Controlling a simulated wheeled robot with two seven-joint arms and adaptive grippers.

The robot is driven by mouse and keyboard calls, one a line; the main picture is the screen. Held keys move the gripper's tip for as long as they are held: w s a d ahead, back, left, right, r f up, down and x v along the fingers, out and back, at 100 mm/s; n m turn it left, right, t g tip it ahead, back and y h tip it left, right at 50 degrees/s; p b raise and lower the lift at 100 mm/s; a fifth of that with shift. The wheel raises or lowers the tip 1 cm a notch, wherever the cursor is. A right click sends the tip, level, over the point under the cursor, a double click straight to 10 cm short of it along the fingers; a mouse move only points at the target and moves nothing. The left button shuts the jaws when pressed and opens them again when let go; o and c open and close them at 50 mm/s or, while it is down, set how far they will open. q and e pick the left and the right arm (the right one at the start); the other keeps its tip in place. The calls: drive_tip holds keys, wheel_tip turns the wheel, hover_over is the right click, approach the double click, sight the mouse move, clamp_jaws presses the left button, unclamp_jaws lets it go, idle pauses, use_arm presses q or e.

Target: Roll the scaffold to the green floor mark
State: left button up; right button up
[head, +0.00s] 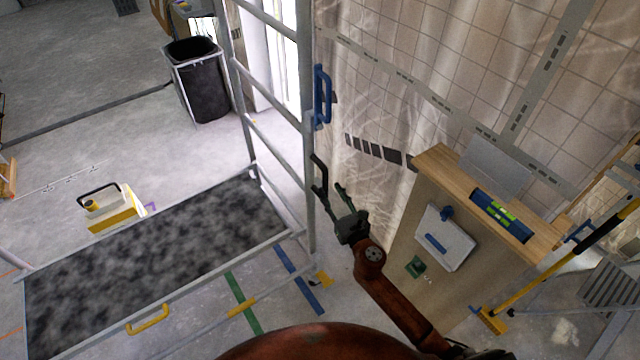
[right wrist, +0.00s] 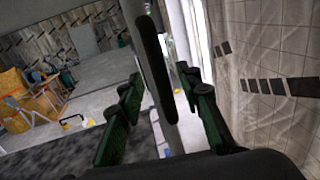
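The scaffold has a dark speckled deck (head: 160,250) and a grey ladder frame (head: 308,150) at its right end. A black upright handle (head: 319,172) sits on the frame post. It also shows in the right wrist view (right wrist: 153,65). My right gripper (head: 332,192) is at the handle's lower end. Its fingers are apart, with the handle between them in the right wrist view; contact cannot be told. The green floor mark (head: 243,303) is a strip in front of the deck, partly covered by the scaffold. My left gripper is not in view.
A blue strip (head: 299,280) lies right of the green one. A wooden cabinet (head: 440,215) stands close right of my right arm. A black bin (head: 198,85) stands behind the scaffold, and a yellow-white case (head: 112,208) is beyond the deck. A broom (head: 560,260) leans at right.

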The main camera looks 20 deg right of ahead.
sight(327, 185)
drive_tip(key=w, duration=0.4)
drive_tip(key=shift+a, duration=0.3)
drive_tip(key=shift+w+a, duration=0.15)
drive_tip(key=shift+w, duration=0.35)
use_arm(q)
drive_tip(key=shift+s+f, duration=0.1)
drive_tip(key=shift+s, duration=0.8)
use_arm(e)
drive_tip(key=shift+c, duration=0.5)
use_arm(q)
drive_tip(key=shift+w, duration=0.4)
use_arm(e)
clamp_jaws()
